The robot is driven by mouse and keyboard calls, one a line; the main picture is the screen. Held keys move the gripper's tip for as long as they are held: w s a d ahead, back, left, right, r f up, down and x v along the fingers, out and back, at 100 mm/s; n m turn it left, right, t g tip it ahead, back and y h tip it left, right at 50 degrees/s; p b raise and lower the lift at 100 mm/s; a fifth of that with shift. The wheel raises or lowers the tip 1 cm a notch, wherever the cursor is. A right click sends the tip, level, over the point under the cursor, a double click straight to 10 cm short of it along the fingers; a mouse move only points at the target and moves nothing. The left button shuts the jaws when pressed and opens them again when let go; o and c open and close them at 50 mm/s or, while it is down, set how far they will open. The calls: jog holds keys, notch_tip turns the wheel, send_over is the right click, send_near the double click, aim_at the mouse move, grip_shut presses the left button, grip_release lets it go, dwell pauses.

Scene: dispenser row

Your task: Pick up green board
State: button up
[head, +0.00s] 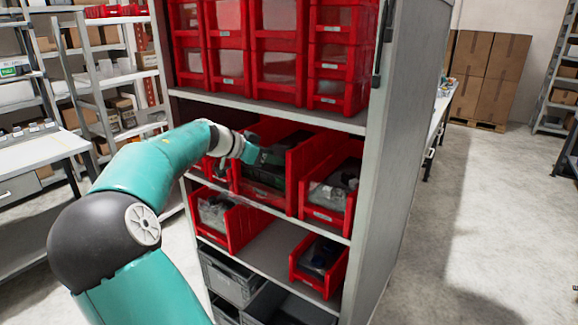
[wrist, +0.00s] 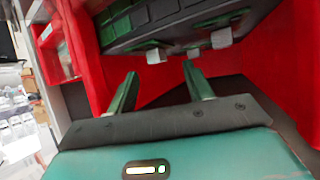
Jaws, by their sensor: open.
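My gripper (wrist: 160,82) is open and empty in the wrist view, its two green fingers apart. In the head view my gripper (head: 250,150) reaches into a large red bin (head: 278,204) on the middle shelf. Ahead of the fingers in the wrist view lies a dark board-like part with green patches (wrist: 150,18) and white blocks on its near edge. It appears apart from the fingers. It is cut off at the top, and I cannot tell whether it is the green board. In the head view the bin holds dark parts (head: 266,172), partly hidden by my gripper.
Red bin walls (wrist: 272,50) stand close around the fingers. Another red bin (head: 325,213) stands to the right, with more bins (head: 225,228) on the shelf below. The shelf above (head: 270,110) and the cabinet's grey side panel (head: 400,160) bound the space.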

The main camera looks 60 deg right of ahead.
aim_at(283, 168)
jog(key=x, duration=0.4)
jog(key=shift+s, duration=0.4)
grip_shut()
jog(key=shift+r, duration=0.55)
jog(key=shift+w+a+r, duration=0.15)
jog(key=shift+w+r, duration=0.05)
jog(key=shift+r, duration=0.4)
jog(key=shift+w+a+r, duration=0.2)
jog(key=shift+r, duration=0.4)
jog(key=w+a, duration=0.3)
jog(key=a, duration=0.2)
jog(key=w+a, duration=0.2)
jog(key=a, duration=0.2)
jog(key=w+a, duration=0.3)
jog(key=a, duration=0.2)
jog(key=shift+w+a, duration=0.3)
jog(key=shift+w, duration=0.05)
